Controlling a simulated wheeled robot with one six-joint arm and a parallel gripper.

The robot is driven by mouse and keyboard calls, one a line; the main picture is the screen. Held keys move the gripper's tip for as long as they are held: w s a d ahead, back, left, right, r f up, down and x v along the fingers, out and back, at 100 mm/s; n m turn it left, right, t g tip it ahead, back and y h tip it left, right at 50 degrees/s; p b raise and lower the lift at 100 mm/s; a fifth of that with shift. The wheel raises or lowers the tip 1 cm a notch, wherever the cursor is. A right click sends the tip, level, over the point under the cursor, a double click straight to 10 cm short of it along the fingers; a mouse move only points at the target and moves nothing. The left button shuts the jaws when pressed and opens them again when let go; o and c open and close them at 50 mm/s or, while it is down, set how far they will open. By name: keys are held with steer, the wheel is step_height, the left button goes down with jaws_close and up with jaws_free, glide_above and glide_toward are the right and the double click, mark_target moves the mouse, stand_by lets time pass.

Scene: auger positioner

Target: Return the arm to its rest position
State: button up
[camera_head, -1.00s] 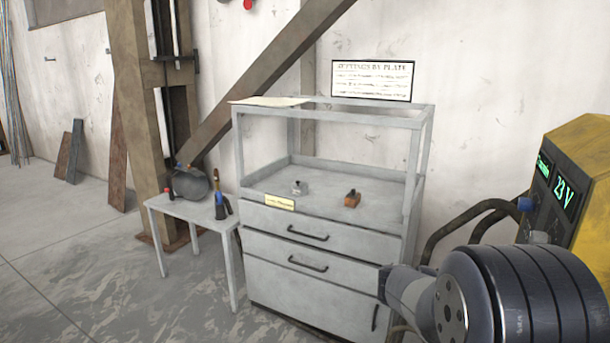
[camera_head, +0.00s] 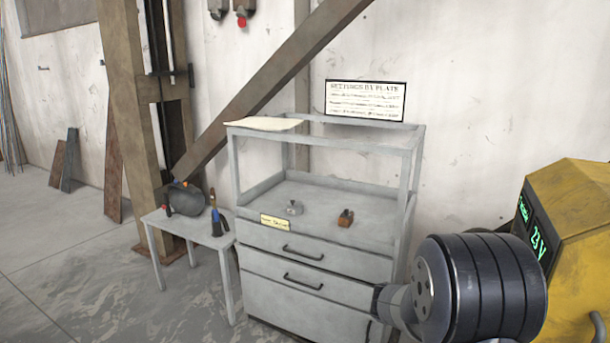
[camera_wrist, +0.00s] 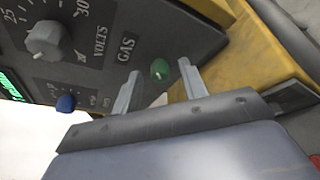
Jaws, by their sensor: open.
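My gripper (camera_wrist: 158,70) shows in the wrist view with its two fingers apart and nothing held between them. A green knob (camera_wrist: 159,69) labelled GAS appears between the fingertips; I cannot tell whether they touch it. In the head view, a thick dark part of my arm (camera_head: 485,288) fills the lower right, in front of the yellow machine (camera_head: 580,220). The fingers cannot be made out in that view.
The wrist view shows a grey VOLTS dial (camera_wrist: 45,40) and a blue knob (camera_wrist: 66,103) on the machine's panel. A grey drawer cabinet (camera_head: 300,285) stands left of my arm. A small table (camera_head: 180,226) is further left, with open floor beside it.

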steer(key=shift+w+a+r+n+g+y+p, duration=0.25)
steer(key=shift+n+g+y+p, duration=0.35)
steer(key=shift+n+p, duration=1.35)
steer(key=shift+w+a+r+n+g+y+p, duration=0.25)
steer(key=shift+n+g+y+p, duration=0.4)
steer(key=shift+p, duration=2.45)
steer(key=shift+w+d+r+n+g+y+p, duration=0.1)
steer(key=shift+w+n+g+y+p, duration=0.35)
steer(key=shift+n+p, duration=1.55)
steer(key=shift+s+a+m+p, duration=0.1)
steer(key=shift+s+m+p, duration=0.05)
steer(key=shift+m+p, duration=0.5)
